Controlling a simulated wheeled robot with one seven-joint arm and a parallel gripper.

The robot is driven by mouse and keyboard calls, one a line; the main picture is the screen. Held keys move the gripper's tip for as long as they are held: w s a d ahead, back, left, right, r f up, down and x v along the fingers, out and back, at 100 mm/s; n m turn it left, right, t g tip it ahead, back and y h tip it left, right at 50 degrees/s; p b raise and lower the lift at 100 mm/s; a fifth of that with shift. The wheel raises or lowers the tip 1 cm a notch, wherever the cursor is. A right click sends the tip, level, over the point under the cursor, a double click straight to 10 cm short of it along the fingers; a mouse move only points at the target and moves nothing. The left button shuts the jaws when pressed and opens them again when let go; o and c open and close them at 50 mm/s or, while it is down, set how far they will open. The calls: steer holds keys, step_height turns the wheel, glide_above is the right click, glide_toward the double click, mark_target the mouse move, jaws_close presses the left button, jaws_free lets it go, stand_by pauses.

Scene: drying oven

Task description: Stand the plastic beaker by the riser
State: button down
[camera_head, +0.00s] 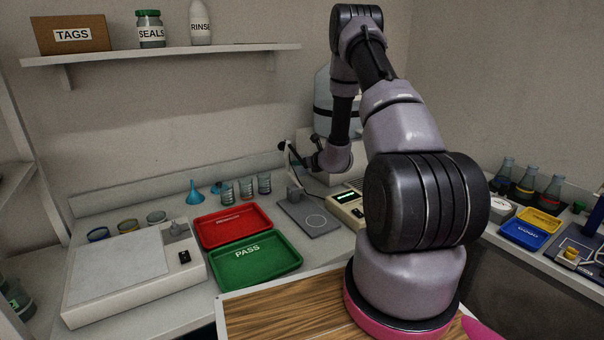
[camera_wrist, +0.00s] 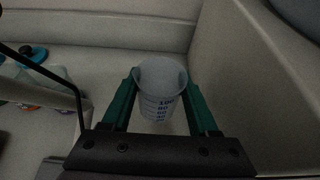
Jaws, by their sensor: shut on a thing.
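In the wrist view, my gripper (camera_wrist: 161,84) is shut on the translucent plastic beaker (camera_wrist: 160,98), which has blue volume marks. The green fingers press on its two sides, and its open mouth faces the camera. Below the beaker is a pale surface close to a wall corner. In the head view, my arm reaches to the back of the bench; the gripper end is by a pale block (camera_head: 305,145), and the beaker cannot be made out there. A large clear bottle (camera_head: 322,100) stands behind my arm. I cannot tell which thing is the riser.
A grey plate with a circle (camera_head: 318,224) and a beige device with a green display (camera_head: 349,196) lie in front of the gripper. Several glass beakers (camera_head: 246,188), a blue funnel (camera_head: 195,192), a red tray (camera_head: 233,225) and a green tray (camera_head: 255,262) stand left.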

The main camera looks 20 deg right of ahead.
mark_target(306, 171)
steer(key=shift+f, duration=2.05)
steer(key=shift+f, duration=0.15)
steer(key=shift+c, duration=0.8)
jaws_free()
steer(key=shift+s+r, duration=0.1)
steer(key=shift+r, duration=0.1)
steer(key=v, duration=1.2)
